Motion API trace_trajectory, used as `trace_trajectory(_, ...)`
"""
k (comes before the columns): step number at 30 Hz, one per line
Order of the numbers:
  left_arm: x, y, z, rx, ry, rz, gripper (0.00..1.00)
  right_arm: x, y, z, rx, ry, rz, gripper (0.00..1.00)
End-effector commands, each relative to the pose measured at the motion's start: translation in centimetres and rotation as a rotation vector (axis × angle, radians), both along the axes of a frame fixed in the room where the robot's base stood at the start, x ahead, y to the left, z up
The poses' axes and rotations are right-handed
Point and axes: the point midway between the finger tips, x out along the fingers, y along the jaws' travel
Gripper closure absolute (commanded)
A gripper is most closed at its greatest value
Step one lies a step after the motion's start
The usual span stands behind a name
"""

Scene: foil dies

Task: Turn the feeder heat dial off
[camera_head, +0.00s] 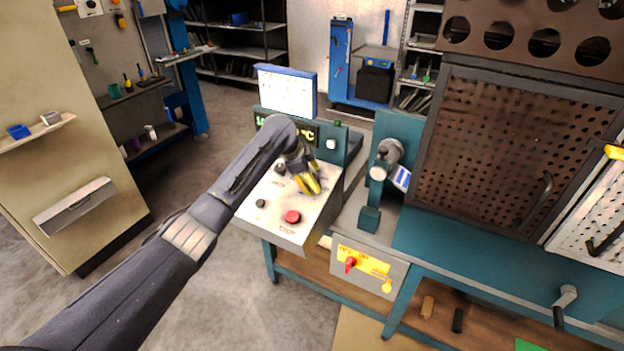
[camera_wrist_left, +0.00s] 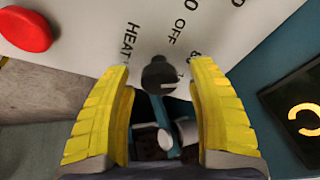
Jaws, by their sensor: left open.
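The heat dial (camera_wrist_left: 160,75) is a small dark round knob on the white panel in the left wrist view, beside printed HEAT and OFF lettering. Its exact pointer setting is too small to tell. My left gripper (camera_wrist_left: 162,85) has yellow ridged fingers, spread apart and empty. The dial shows in the gap between and just beyond the fingertips, with no visible contact. In the head view my left gripper (camera_head: 310,180) is over the control panel (camera_head: 255,223) and hides part of it. My right gripper is in neither view.
A red button (camera_head: 292,217) and a black knob (camera_head: 261,203) sit on the panel's front part. A lit display stands along its back. A teal press (camera_head: 370,216) and a perforated dark guard (camera_head: 515,150) stand to the right.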

Motion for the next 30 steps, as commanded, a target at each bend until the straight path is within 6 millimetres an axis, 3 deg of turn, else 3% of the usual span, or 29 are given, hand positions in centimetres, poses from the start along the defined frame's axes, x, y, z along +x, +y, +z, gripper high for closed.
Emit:
trace_trajectory(5, -0.01, -0.01, 0.0, 0.0, 0.0, 0.0, 0.42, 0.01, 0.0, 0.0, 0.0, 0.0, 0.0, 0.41)
trace_trajectory(20, -0.02, -0.02, 0.03, 0.0, 0.0, 0.0, 0.99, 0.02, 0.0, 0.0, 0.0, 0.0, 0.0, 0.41)
trace_trajectory(30, -0.03, -0.07, 0.04, -0.004, 0.001, 0.011, 1.0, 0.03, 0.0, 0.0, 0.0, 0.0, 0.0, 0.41)
